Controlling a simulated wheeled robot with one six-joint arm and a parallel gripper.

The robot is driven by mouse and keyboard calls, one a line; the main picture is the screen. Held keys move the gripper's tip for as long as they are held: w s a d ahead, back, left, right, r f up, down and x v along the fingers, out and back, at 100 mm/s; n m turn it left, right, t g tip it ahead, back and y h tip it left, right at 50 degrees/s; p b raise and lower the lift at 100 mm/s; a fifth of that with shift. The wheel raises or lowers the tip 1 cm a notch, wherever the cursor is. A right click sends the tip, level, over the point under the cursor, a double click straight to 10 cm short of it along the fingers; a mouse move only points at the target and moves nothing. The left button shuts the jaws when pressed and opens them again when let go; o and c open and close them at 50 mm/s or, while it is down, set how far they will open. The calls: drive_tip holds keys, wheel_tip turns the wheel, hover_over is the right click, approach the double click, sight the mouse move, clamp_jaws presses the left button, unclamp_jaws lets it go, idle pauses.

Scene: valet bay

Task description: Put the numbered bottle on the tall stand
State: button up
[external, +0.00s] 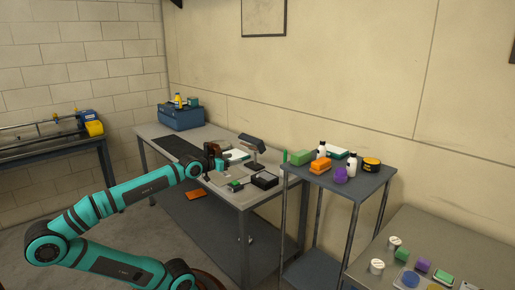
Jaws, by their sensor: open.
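The tall stand (376,186) is a narrow dark-topped table right of centre, with several things on top. A yellow bottle (178,101) stands on the blue toolbox at the back left. No number can be read on any bottle, so I cannot tell which is the numbered one. My gripper (211,168) is over the grey workbench, left of the stand and apart from it. It is open; its fingers are small and partly hidden by my wrist.
Another table (369,245) at lower right holds white jars and blocks.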

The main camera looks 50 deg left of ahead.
drive_tip(key=shift+t+y, duration=0.3)
drive_tip(key=shift+t, duration=0.1)
drive_tip(key=s+f, duration=0.1)
drive_tip(key=s+a+f, duration=0.1)
drive_tip(key=s+f, duration=0.1)
drive_tip(key=shift+f, duration=0.2)
idle(0.7)
